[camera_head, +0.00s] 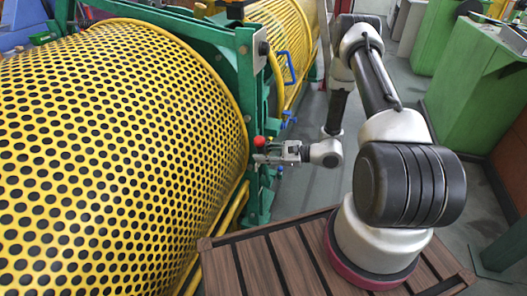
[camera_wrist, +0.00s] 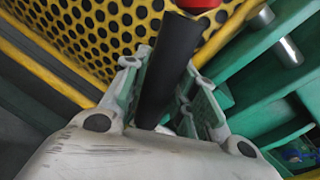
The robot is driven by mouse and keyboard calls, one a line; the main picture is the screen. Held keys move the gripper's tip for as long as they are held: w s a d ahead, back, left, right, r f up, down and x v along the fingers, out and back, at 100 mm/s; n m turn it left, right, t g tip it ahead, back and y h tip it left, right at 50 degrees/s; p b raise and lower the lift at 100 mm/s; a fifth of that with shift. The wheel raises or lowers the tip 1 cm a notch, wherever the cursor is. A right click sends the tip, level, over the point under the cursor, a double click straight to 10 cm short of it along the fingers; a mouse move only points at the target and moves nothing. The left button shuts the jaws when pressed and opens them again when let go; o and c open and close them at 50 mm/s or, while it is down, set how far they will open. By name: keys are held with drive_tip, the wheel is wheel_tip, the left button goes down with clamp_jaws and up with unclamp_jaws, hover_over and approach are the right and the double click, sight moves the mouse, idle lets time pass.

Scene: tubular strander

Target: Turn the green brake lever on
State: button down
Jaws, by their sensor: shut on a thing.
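The brake lever shows in the wrist view as a black bar (camera_wrist: 168,65) with a red end (camera_wrist: 198,3) at the top edge. In the head view its red knob (camera_head: 259,142) stands beside the green frame post, just above my gripper. The lever itself looks black, not green; green parts lie around it. My gripper (camera_head: 268,157) reaches in from the right, roughly level. In the wrist view its two fingers (camera_wrist: 163,75) lie on either side of the black bar and are shut on it. The lever's lower end is hidden behind my gripper.
A yellow perforated drum (camera_head: 110,150) fills the left side, close to my gripper. Green cabinets (camera_head: 475,90) stand at the right. Grey floor (camera_head: 310,185) lies open between drum and arm.

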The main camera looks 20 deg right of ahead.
drive_tip(key=shift+s+a+f, duration=0.15)
drive_tip(key=shift+s, duration=0.2)
drive_tip(key=c, duration=1.1)
unclamp_jaws()
drive_tip(key=shift+c, duration=0.2)
drive_tip(key=shift+w, duration=0.1)
drive_tip(key=shift+d, duration=0.25)
drive_tip(key=v, duration=1.1)
drive_tip(key=shift+s+d, duration=0.2)
drive_tip(key=shift+s, duration=0.05)
